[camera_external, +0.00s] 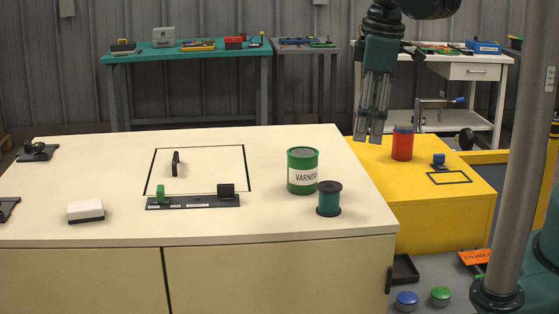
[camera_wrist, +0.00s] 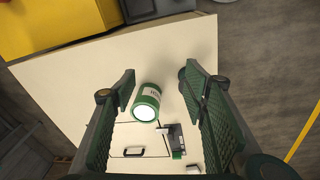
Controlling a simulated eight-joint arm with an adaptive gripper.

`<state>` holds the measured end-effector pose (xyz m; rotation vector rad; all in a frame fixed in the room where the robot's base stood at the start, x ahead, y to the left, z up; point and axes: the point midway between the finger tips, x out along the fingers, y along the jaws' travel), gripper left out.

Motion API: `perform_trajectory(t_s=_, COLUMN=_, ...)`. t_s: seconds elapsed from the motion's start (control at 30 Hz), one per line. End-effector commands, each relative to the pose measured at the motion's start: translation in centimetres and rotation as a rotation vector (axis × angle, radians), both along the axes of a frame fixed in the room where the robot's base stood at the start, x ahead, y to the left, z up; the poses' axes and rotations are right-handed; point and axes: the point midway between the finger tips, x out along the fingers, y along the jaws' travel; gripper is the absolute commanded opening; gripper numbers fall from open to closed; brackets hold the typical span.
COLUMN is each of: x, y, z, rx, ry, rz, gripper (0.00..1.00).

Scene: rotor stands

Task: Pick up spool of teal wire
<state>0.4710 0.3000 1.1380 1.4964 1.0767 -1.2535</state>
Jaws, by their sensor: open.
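The spool of teal wire (camera_external: 329,199) stands upright on the cream worktop, with dark flanges above and below the teal winding. It is just in front and to the right of the green varnish can (camera_external: 302,171). My gripper (camera_external: 369,138) points down, open and empty, above and to the right of the spool in the external view. In the wrist view the varnish can (camera_wrist: 146,103) lies between my open fingers (camera_wrist: 160,72).
A labelled rotor stand (camera_external: 192,202) with small parts and a white block (camera_external: 86,211) are farther left on the cream worktop (camera_external: 270,220). A red can (camera_external: 402,143) and a small blue-topped part (camera_external: 438,160) stand on the lower yellow table (camera_external: 430,205). The worktop's right front corner is clear.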

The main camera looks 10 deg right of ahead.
Motion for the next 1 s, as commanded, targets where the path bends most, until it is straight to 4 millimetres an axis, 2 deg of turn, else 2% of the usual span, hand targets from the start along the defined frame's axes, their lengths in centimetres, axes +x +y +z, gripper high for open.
perform_trajectory(t_s=0.03, x=-0.2, y=1.2, z=-0.6, rx=-0.009, ry=0.008, rz=0.038, gripper=0.44)
perform_trajectory(t_s=0.2, x=-1.4, y=4.2, z=-2.7, rx=-0.044, ry=0.042, rz=0.169, gripper=0.44)
perform_trajectory(t_s=0.43, x=-3.1, y=7.6, z=-5.1, rx=-0.081, ry=0.08, rz=0.316, gripper=0.44)
perform_trajectory(t_s=0.63, x=-3.9, y=8.8, z=-6.2, rx=-0.097, ry=0.096, rz=0.378, gripper=0.44)
perform_trajectory(t_s=1.0, x=-4.0, y=8.9, z=-6.3, rx=-0.1, ry=0.098, rz=0.386, gripper=0.44)
